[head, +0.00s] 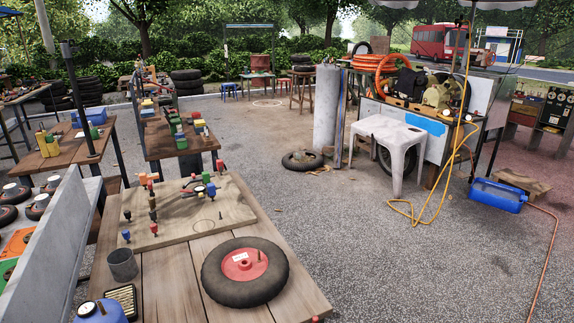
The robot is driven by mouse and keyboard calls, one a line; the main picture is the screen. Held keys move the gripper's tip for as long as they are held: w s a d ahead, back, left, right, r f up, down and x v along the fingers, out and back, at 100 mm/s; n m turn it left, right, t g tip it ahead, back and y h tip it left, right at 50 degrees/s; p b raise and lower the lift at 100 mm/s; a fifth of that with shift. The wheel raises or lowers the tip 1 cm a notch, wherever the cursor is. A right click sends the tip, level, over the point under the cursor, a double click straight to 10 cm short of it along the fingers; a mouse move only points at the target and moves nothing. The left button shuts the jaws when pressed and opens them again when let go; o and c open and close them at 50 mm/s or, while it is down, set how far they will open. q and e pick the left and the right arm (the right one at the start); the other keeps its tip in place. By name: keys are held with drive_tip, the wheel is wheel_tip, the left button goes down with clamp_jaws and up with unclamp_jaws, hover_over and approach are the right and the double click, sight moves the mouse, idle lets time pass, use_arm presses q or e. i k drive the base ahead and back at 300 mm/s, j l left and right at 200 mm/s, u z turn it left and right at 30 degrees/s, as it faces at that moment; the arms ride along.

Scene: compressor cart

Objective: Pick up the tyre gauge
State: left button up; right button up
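I cannot pick out the tyre gauge for certain. A wooden board (165,232) on the near table holds several small coloured fittings and a dark tool-like item (193,190), too small to identify. The compressor cart (408,138) stands at the right, with an orange coiled hose (391,70) and other gear on top. A yellow hose (454,160) hangs down its front to the ground. Neither of my grippers shows in the head view.
The near wooden table (171,280) carries a small wheel with a red hub (245,271) and a grey cup (122,264). A white stool (391,133) stands before the cart. Open gravel (370,260) fills the middle.

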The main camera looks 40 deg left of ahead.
sight(144, 178)
drive_tip(key=i+l+z, duration=0.4)
drive_tip(key=i, duration=0.15)
drive_tip(key=i+z, duration=0.4)
drive_tip(key=i, duration=0.15)
drive_tip(key=i+u, duration=0.85)
drive_tip(key=i+l+u, duration=0.4)
drive_tip(key=i, duration=0.15)
drive_tip(key=i+j+u, duration=0.3)
drive_tip(key=u, duration=0.15)
drive_tip(key=i+j+u, duration=0.15)
drive_tip(key=i+u, duration=0.8)
drive_tip(key=i+l+u, duration=0.15)
drive_tip(key=i+u, duration=0.3)
drive_tip(key=i+l+u, duration=0.25)
drive_tip(key=u, duration=0.25)
